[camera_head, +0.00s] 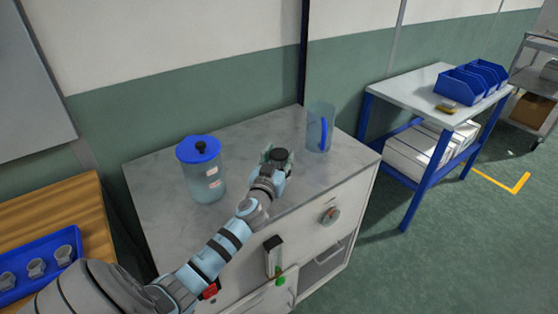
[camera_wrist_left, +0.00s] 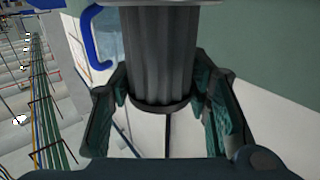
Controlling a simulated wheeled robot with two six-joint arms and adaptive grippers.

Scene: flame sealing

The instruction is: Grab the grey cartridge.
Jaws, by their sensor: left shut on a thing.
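The grey cartridge (camera_wrist_left: 163,55) is a dark grey ribbed cylinder with a wider rim at its lower end, and it fills the middle of the left wrist view. My left gripper (camera_wrist_left: 166,92) has a green-padded finger on each side of it and is shut on it. In the head view the left gripper (camera_head: 276,157) is over the grey counter, between the two clear vessels. Only the dark round end of the cartridge (camera_head: 281,154) shows there. I cannot tell how high it is above the counter. My right gripper is in neither view.
A clear jug with a blue lid (camera_head: 199,150) stands left of the gripper. A clear pitcher with a blue handle (camera_head: 319,128) stands close on its right. A blue tray with grey cups (camera_head: 36,268) lies at lower left. A side table (camera_head: 410,90) holds blue bins (camera_head: 466,85).

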